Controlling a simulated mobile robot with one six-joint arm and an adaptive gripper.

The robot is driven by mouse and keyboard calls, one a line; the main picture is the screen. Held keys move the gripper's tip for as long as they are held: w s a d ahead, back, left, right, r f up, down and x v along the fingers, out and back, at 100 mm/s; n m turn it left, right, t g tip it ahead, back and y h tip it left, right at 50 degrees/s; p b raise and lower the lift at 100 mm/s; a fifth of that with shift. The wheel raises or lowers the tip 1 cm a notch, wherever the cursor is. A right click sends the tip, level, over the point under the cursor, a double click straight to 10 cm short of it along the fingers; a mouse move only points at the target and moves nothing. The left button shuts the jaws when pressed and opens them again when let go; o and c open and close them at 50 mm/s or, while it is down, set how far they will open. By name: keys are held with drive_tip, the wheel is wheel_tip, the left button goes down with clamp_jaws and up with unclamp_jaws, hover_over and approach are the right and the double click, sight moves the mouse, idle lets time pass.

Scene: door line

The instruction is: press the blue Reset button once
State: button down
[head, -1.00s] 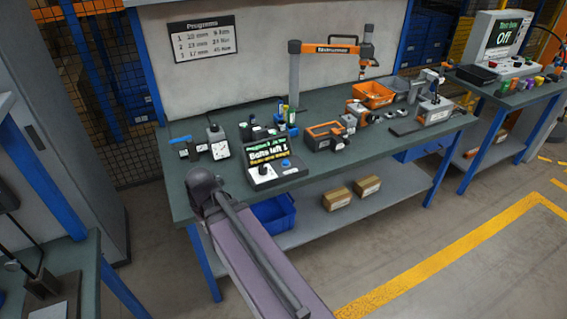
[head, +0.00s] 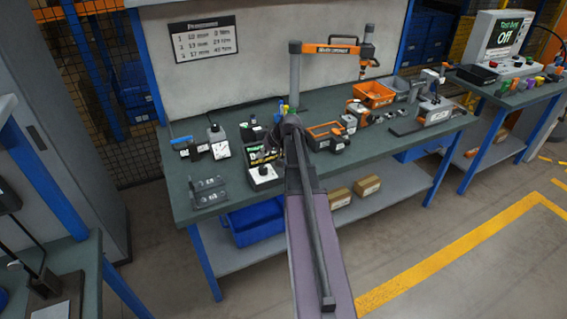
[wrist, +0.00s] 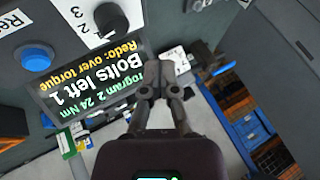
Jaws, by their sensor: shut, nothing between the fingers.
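The blue button (wrist: 34,58) is round and sits in a dark collar on the control box, at the upper left of the wrist view. A partly cut-off label starting "Re" is near it. The box's screen (wrist: 90,75) reads "Bolts left 1" and "Redo: over torque"; a black knob (wrist: 105,18) is beside it. My gripper (wrist: 160,92) is shut and empty, to the right of the screen and apart from the button in the picture. In the head view, my arm covers the right part of the control box (head: 262,178), and the blue button is hidden.
The box stands near the front edge of the green workbench (head: 228,205). A grey holder (head: 208,190) lies at the bench's front left.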

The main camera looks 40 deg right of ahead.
drive_tip(key=d+r+m+t, duration=0.1)
drive_tip(key=d+r+t, duration=0.1)
drive_tip(key=d, duration=1)
drive_tip(key=shift+r+h, duration=0.15)
drive_tip(key=shift+h, duration=0.15)
drive_tip(key=shift+w, duration=0.1)
wheel_tip(320, 180, down, 9)
drive_tip(key=b, duration=0.8)
drive_tip(key=shift+r+b, duration=0.1)
drive_tip(key=shift+b, duration=0.25)
idle(0.8)
drive_tip(key=shift+f+b, duration=0.4)
drive_tip(key=shift+f, duration=0.05)
drive_tip(key=shift+s+f+b, duration=0.2)
drive_tip(key=shift+f+b, duration=0.25)
drive_tip(key=shift+b, duration=0.05)
idle(0.8)
idle(0.5)
drive_tip(key=shift+r+p, duration=0.9)
drive_tip(key=shift+p, duration=0.05)
